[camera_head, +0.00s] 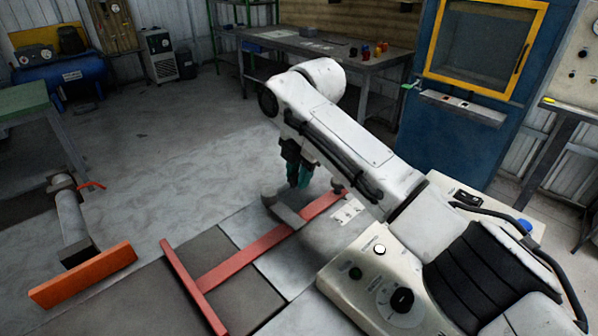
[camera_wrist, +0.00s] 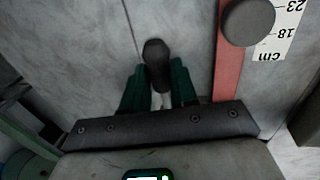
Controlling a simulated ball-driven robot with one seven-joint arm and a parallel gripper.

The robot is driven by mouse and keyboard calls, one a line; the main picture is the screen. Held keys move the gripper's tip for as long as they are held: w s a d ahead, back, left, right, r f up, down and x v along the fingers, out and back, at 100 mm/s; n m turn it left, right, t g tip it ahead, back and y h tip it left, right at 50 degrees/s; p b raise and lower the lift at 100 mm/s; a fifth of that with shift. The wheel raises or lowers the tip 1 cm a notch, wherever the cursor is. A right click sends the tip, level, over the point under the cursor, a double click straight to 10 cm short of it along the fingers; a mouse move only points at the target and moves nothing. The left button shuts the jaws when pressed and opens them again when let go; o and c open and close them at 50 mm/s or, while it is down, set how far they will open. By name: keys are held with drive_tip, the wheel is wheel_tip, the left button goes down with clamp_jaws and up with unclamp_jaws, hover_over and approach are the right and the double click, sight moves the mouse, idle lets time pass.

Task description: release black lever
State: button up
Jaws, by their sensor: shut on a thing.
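The black lever (camera_wrist: 156,55) shows in the wrist view as a dark rounded end with a lighter stem below it. My gripper (camera_wrist: 158,95) has green fingers, one on each side of the lever, and is shut on it. In the head view my gripper (camera_head: 299,177) points down beneath my white arm, close above the red bar. The lever cannot be made out clearly there.
A red T-shaped bar (camera_head: 245,261) lies low below my gripper, with a grey curved piece (camera_head: 284,211) by it. A dark round knob (camera_wrist: 248,20) and a printed scale (camera_wrist: 277,30) are at the right. An orange block (camera_head: 84,274) stands left.

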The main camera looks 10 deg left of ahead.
clamp_jaws()
